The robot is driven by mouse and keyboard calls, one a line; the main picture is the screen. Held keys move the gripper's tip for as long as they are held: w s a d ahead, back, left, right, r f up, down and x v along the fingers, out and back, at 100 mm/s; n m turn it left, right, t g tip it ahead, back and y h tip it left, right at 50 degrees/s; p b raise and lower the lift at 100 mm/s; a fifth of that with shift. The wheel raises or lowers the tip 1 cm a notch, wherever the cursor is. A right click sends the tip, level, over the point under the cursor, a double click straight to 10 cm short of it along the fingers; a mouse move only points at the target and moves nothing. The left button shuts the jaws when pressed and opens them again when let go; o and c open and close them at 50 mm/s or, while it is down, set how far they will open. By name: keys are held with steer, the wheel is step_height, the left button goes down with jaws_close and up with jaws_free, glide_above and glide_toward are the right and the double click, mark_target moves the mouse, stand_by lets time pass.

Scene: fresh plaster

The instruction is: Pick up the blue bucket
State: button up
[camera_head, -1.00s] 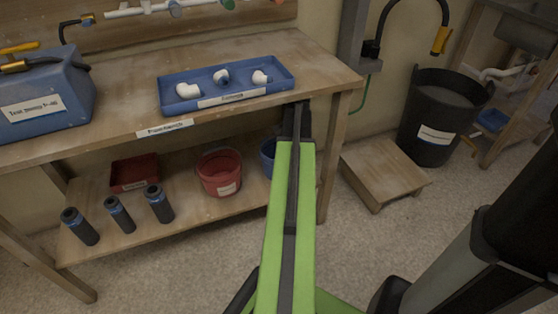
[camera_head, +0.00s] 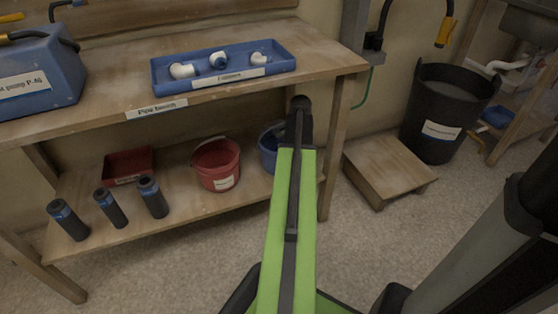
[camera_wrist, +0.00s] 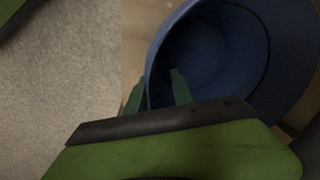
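The blue bucket (camera_head: 268,150) stands on the lower shelf of the pipe bench, at its right end, partly hidden behind my green arm. In the wrist view the bucket (camera_wrist: 215,45) is seen from above into its dark inside, with its rim at upper middle and right. My gripper (camera_wrist: 158,82) is at the bucket's left wall. One finger is outside the wall and the other is inside the opening, with a gap between them. The gripper is open around the rim. In the head view the fingers are hidden by my arm.
A red bucket (camera_head: 216,165) stands left of the blue one, beside a red tray (camera_head: 127,166) and several dark cylinders. The bench top (camera_head: 115,75) lies above the shelf. A wooden step (camera_head: 388,165) and black bin (camera_head: 437,125) stand right. The floor in front is clear.

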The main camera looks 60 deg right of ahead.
steer(key=shift+r, duration=0.1)
jaws_close()
stand_by(1.3)
